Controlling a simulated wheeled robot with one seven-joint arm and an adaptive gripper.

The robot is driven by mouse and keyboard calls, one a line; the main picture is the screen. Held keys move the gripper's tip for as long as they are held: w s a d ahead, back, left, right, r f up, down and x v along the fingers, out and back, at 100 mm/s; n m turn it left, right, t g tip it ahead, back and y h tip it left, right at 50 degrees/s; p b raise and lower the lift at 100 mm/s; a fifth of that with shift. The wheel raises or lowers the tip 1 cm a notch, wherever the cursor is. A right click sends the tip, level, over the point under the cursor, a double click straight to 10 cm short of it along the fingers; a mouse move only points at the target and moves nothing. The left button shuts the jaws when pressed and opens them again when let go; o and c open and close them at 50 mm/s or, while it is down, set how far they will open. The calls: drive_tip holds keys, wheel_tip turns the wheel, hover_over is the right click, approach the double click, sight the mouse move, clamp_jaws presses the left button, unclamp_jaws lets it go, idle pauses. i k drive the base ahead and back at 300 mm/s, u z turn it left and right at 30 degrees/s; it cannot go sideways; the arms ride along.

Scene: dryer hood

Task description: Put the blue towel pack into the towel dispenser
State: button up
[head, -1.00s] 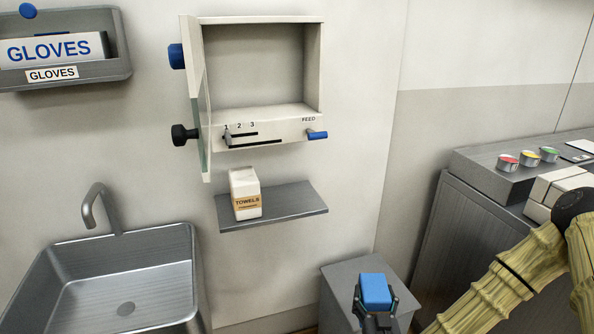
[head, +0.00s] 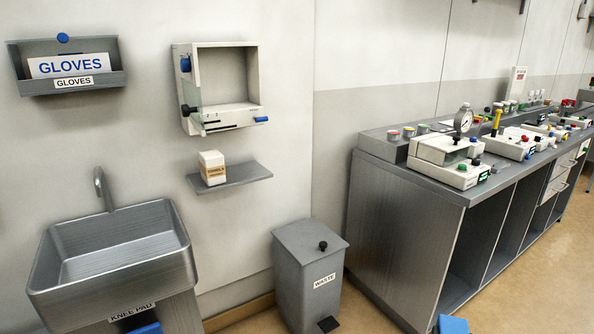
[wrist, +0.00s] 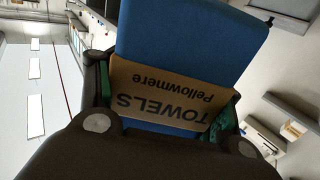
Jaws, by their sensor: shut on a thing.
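The blue towel pack (wrist: 190,40) fills the middle of the wrist view, with a brown label reading TOWELS Pellowmere upside down. My gripper (wrist: 168,95) is shut on it, a dark finger on each side. In the head view only a blue piece, apparently the pack (head: 453,325), shows at the bottom edge; my gripper is out of that frame. The white towel dispenser (head: 235,119) hangs on the wall, its door swung open to the left and its compartment looking empty. The pack is well apart from it.
A white TOWELS carton (head: 212,168) stands on the shelf (head: 245,175) below the dispenser. A sink (head: 115,255) is at left, a glove holder (head: 66,85) above it. A waste bin (head: 310,270) and a long counter (head: 405,190) with devices stand right. Floor shows at lower right.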

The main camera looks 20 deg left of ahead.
sight(223, 109)
drive_tip(key=u, duration=0.45)
drive_tip(key=i, duration=0.35)
drive_tip(key=u, duration=0.4)
